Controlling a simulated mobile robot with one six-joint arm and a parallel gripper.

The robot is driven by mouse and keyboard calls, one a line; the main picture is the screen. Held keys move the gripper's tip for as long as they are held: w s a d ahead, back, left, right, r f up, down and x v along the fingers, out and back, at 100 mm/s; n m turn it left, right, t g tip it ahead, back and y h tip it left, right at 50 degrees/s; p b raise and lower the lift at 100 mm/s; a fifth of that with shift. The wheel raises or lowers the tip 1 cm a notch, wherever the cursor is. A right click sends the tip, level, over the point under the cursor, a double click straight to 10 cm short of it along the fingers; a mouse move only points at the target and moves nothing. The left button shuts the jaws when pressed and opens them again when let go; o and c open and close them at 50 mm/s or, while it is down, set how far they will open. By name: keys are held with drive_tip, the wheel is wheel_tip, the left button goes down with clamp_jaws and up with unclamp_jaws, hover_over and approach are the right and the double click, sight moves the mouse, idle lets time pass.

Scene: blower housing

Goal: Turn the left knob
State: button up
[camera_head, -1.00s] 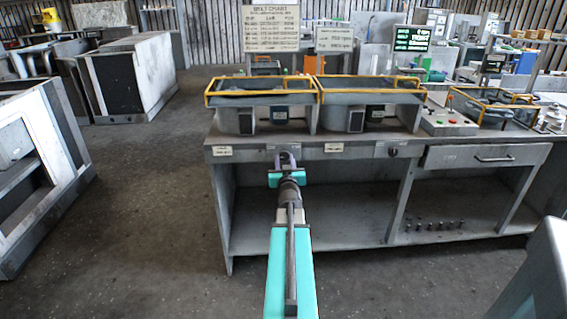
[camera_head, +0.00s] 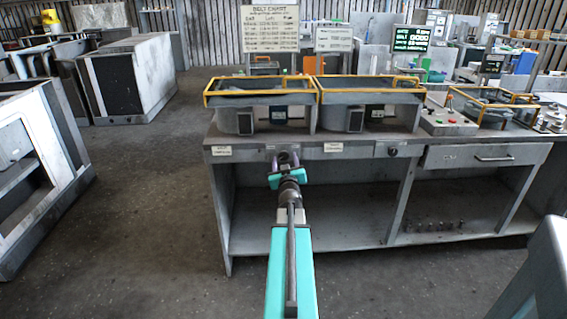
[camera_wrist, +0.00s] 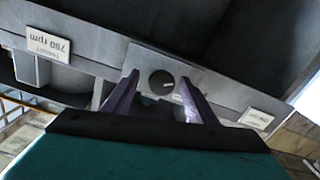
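The left knob (camera_wrist: 162,82) is a dark round dial with a pale pointer mark, set on a grey plate on the bench's front panel. In the wrist view, my gripper (camera_wrist: 159,77) has its two purple fingers spread, one on each side of the knob, with visible gaps. I cannot tell how deep the fingertips reach over it. In the head view my gripper (camera_head: 286,160) is at the bench front and hides the left knob. The right knob (camera_head: 392,151) is in plain view further right.
A white label (camera_wrist: 47,45) reading "TARGET 780 rpm" appears upside down in the wrist view. Yellow-railed blower housings (camera_head: 262,90) stand on the bench. A drawer (camera_head: 485,156) is at the right. The floor left of the bench is clear.

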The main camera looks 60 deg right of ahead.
drive_tip(key=shift+a, duration=0.1)
drive_tip(key=shift+a, duration=0.1)
drive_tip(key=p+v, duration=0.2)
drive_tip(key=v, duration=0.3)
drive_tip(key=shift+s+a+r, duration=0.1)
drive_tip(key=shift+a, duration=0.1)
idle(0.4)
drive_tip(key=shift+s+a+p, duration=0.1)
drive_tip(key=shift+a+p, duration=0.1)
drive_tip(key=shift+p, duration=0.8)
drive_tip(key=p+v, duration=0.2)
drive_tip(key=p, duration=0.4)
drive_tip(key=shift+s+r, duration=0.1)
drive_tip(key=shift+s, duration=0.05)
drive_tip(key=p+v, duration=0.5)
drive_tip(key=p, duration=0.4)
drive_tip(key=shift+s+a+p, duration=0.15)
drive_tip(key=shift+p, duration=0.2)
idle(0.4)
